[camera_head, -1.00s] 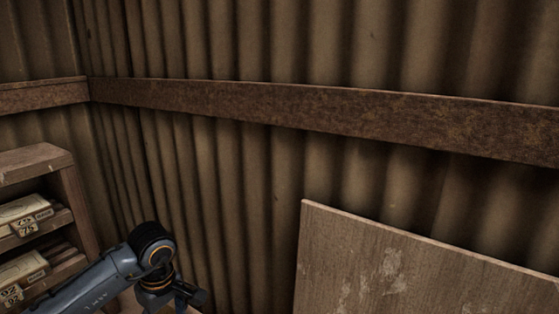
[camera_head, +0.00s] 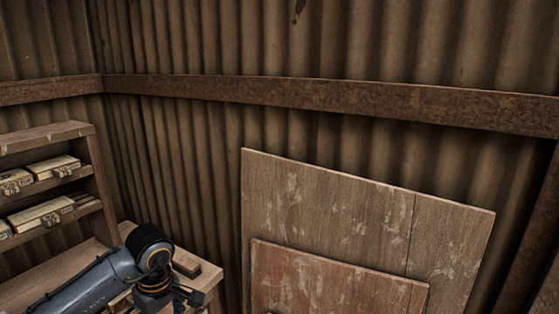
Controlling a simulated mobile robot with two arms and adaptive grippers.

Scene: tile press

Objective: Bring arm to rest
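My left arm comes in from the lower left, over a wooden bench (camera_head: 60,270). Its wrist joint is a black and grey cylinder with a thin orange ring. My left gripper (camera_head: 188,298) is small and dark at the lower edge, near the bench's right end. Its fingers are too small and dark to show whether they are open or shut, and I see nothing clearly held in it. My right arm and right gripper are not in view.
A wooden shelf (camera_head: 90,180) with labelled boxes (camera_head: 52,166) stands at the left. A wooden block (camera_head: 186,264) lies on the bench beside my wrist. Two wooden panels (camera_head: 320,205) lean against the corrugated wall (camera_head: 350,40). A rusty beam (camera_head: 300,92) crosses the wall.

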